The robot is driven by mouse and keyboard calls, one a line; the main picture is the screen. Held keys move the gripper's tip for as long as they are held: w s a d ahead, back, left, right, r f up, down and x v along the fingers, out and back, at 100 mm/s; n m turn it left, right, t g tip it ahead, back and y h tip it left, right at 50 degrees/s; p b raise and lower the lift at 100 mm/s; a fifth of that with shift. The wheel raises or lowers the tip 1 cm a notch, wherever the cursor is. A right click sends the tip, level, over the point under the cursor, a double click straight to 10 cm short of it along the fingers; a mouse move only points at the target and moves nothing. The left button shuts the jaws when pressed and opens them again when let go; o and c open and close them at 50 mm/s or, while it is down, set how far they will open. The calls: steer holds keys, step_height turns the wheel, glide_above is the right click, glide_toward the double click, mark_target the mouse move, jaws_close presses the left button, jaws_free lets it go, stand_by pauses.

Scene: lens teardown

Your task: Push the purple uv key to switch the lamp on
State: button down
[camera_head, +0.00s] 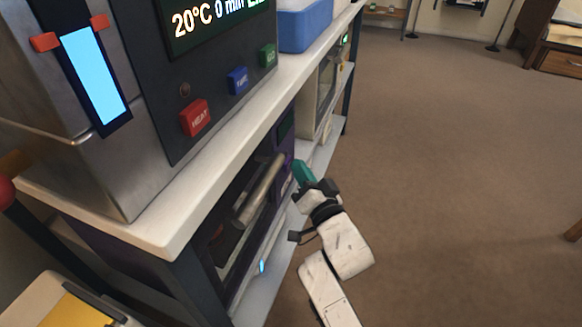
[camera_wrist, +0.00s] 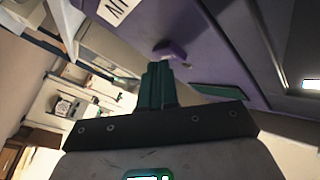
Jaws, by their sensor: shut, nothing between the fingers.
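The purple key (camera_wrist: 172,50) sticks out from a purple panel (camera_wrist: 215,45) in the wrist view, just beyond my fingertips. In the head view the purple panel edge (camera_head: 287,168) shows on the lower unit under the counter, beside my gripper. My gripper (camera_head: 301,172) has teal fingers pressed together with nothing between them. In the wrist view the shut fingers (camera_wrist: 157,72) point at the key and are very close to it; I cannot tell whether they touch. A white label (camera_wrist: 118,10) with partly cut-off lettering sits near the key. The lamp itself cannot be made out.
The white counter (camera_head: 190,205) runs above the lower unit, with a metal handle bar (camera_head: 258,193) on its front. A heater with red, blue and green buttons (camera_head: 195,117) stands on the counter near a blue bin (camera_head: 303,25). The floor (camera_head: 440,180) to the right is clear.

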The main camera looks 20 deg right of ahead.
steer(key=shift+r+p, duration=0.1)
steer(key=shift+p, duration=0.2)
steer(key=shift+s+d+p, duration=0.15)
steer(key=shift+d+p, duration=0.05)
steer(key=shift+p, duration=0.25)
steer(key=shift+s+d, duration=0.1)
stand_by(0.3)
steer(key=s+d+p, duration=0.1)
steer(key=p, duration=0.3)
steer(key=s+d+p, duration=0.1)
steer(key=d+p, duration=0.1)
steer(key=p, duration=0.2)
steer(key=s+d+p, duration=0.1)
steer(key=p, duration=0.3)
steer(key=shift+s+d, duration=0.25)
steer(key=shift+d, duration=0.15)
